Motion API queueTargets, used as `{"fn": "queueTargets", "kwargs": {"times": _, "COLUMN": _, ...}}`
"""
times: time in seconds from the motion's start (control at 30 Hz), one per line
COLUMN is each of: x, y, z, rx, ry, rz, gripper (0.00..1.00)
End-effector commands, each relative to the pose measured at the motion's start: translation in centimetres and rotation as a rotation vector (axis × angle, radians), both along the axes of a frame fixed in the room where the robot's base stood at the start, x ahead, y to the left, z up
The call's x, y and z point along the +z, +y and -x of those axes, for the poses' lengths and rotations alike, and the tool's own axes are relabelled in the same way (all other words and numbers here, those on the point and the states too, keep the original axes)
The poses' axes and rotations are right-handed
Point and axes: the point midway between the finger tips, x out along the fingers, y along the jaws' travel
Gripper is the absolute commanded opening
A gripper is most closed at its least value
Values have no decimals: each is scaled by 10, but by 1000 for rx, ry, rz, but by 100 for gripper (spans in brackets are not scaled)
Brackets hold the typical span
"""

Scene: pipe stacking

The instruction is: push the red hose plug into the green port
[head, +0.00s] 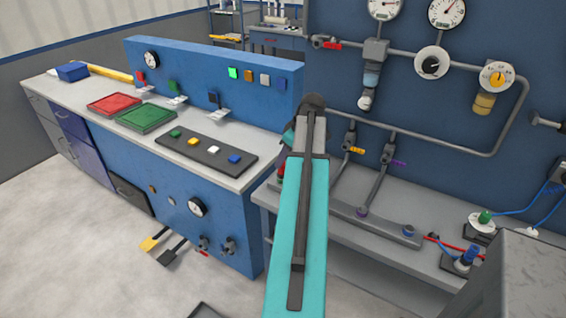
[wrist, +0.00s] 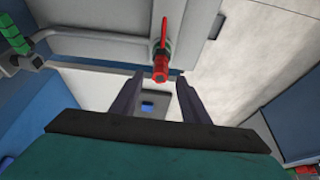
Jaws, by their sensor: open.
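In the wrist view my gripper (wrist: 158,79) is open, its two dark fingers apart with nothing held. A red ribbed piece (wrist: 160,66), which looks like the red plug, shows just past and between the fingertips. A green ring (wrist: 162,46) lies directly behind it; I cannot tell whether the red piece sits in the ring or only in front of it. In the head view my arm hides the fingers and most of this spot. A bit of red (head: 281,172) shows just left of the arm.
A grey bench (head: 390,215) with pipes runs right of my arm. It carries a green-topped fitting (head: 485,217), a blue-topped fitting (head: 467,256) and a red hose (head: 455,244). A blue console (head: 205,180) stands left. The floor at lower left is mostly clear.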

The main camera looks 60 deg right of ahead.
Motion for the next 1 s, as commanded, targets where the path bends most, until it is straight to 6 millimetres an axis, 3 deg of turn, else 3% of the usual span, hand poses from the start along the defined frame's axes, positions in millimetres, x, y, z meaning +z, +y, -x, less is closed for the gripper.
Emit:
{"fn": "queueTargets", "kwargs": {"times": 0.7, "x": 77, "y": -1, "z": 32, "rx": -2, "ry": -1, "rz": 1, "gripper": 42}}
{"fn": "queueTargets", "kwargs": {"times": 1.0, "x": 94, "y": 0, "z": 39, "rx": -1, "ry": 0, "rz": 0, "gripper": 42}}
